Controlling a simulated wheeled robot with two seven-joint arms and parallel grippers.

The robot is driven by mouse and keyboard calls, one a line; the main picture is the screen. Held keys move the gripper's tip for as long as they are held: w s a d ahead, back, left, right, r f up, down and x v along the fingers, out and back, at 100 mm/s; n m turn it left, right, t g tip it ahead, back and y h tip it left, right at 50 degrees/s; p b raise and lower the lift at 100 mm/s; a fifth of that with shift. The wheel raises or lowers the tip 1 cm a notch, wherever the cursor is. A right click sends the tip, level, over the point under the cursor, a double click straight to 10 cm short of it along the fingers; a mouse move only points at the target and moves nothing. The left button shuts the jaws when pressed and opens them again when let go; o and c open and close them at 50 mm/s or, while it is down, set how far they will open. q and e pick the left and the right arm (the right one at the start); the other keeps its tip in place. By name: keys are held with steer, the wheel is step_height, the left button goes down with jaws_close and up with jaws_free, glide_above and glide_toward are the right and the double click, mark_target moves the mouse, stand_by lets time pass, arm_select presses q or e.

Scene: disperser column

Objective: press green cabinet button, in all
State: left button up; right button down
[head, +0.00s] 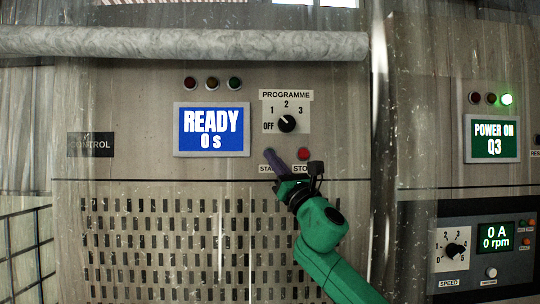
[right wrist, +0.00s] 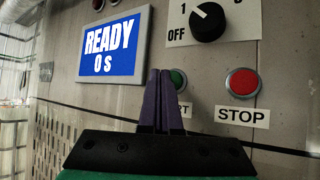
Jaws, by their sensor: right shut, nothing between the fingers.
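The green button (right wrist: 179,79) is on the grey cabinet front (head: 120,95), above a label partly covered by my gripper, with "RT" readable. I cannot tell whether the fingertips touch the button. The display (head: 211,129) reads "READY 0 s". My left gripper is not in view.
A red STOP button (head: 303,154) sits just right of the gripper. A black programme knob (head: 287,123) is above it. A pipe (head: 180,43) runs across the top.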

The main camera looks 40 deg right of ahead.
stand_by(0.5)
steer(key=shift+w+d, duration=0.3)
steer(key=shift+w, duration=0.05)
steer(key=shift+w+d+p, duration=0.3)
steer(key=shift+w+p, duration=0.1)
steer(key=shift+p, duration=0.1)
stand_by(0.6)
steer(key=shift+s, duration=0.1)
steer(key=shift+s+a+b, duration=0.4)
steer(key=shift+s+a, duration=0.1)
steer(key=shift+s, duration=0.1)
steer(key=s+a+b, duration=0.1)
steer(key=s, duration=0.1)
steer(key=s+a+b, duration=0.1)
steer(key=s+a, duration=0.1)
steer(key=shift+a, duration=0.1)
stand_by(0.5)
